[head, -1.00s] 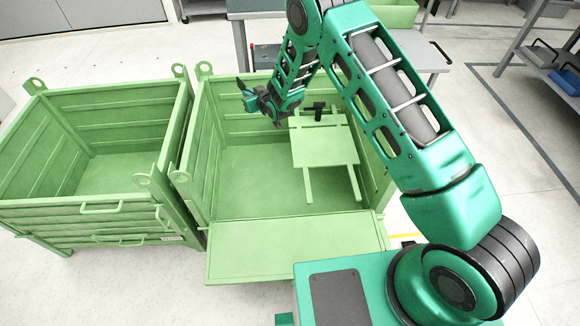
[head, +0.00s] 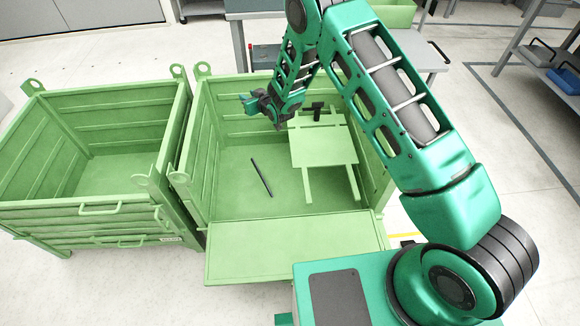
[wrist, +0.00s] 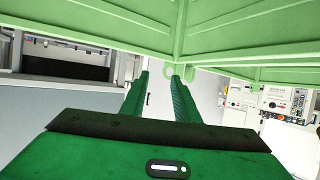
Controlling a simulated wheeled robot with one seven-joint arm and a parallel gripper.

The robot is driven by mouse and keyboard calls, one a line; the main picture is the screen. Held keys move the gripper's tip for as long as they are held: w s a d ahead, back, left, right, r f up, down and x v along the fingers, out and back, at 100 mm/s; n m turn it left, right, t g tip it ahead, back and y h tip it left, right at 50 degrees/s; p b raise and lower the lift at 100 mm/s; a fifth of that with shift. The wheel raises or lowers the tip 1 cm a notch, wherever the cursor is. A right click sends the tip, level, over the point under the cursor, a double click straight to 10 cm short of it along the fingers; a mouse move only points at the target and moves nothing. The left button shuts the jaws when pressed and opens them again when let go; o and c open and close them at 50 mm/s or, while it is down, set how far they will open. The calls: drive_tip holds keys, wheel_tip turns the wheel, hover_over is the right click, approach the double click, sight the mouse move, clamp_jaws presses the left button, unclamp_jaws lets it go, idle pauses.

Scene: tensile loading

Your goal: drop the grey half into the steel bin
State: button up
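A thin dark rod (head: 261,177), probably the grey half, shows tilted inside the right-hand green bin (head: 297,250), whose front flap is folded down. I cannot tell whether the rod rests on the bin floor or is in the air. My gripper (head: 252,103) is over the back part of this bin, above and behind the rod, apart from it. In the wrist view my gripper (wrist: 160,90) has its two green fingers apart with nothing seen between them. The rod is not seen in the wrist view.
A green panel on legs (head: 322,150) stands in the bin's right part, with a small black item (head: 317,110) at its back. A second green bin (head: 112,150), empty, stands at left. A grey table (head: 425,58) is behind; a shelf (head: 550,75) is at right.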

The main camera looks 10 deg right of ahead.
drive_tip(key=v, duration=0.9)
drive_tip(key=shift+s+d, duration=0.1)
drive_tip(key=shift+s, duration=0.05)
drive_tip(key=s+d+r+m+g+h, duration=0.15)
drive_tip(key=d+r, duration=0.25)
drive_tip(key=d, duration=0.5)
drive_tip(key=s+d+r+m+g+h, duration=0.1)
drive_tip(key=s+d+r+h, duration=0.2)
drive_tip(key=d, duration=0.5)
drive_tip(key=s+d+r+m+g+h, duration=0.1)
drive_tip(key=s+d+r, duration=0.1)
drive_tip(key=d+r, duration=0.55)
drive_tip(key=s+d+r+m+g+h, duration=0.2)
drive_tip(key=s+d+r+m+g, duration=0.1)
drive_tip(key=s+d, duration=0.9)
drive_tip(key=s+d+r+m+g, duration=0.1)
drive_tip(key=s, duration=0.9)
drive_tip(key=s+d+r+m+g+y, duration=0.1)
drive_tip(key=s+d+r+m+g, duration=0.1)
drive_tip(key=s, duration=0.9)
drive_tip(key=s+d+r+m+g+y, duration=0.1)
drive_tip(key=s+r+m+g, duration=0.1)
drive_tip(key=s, duration=0.9)
drive_tip(key=shift+s+d, duration=0.25)
drive_tip(key=shift+d, duration=0.15)
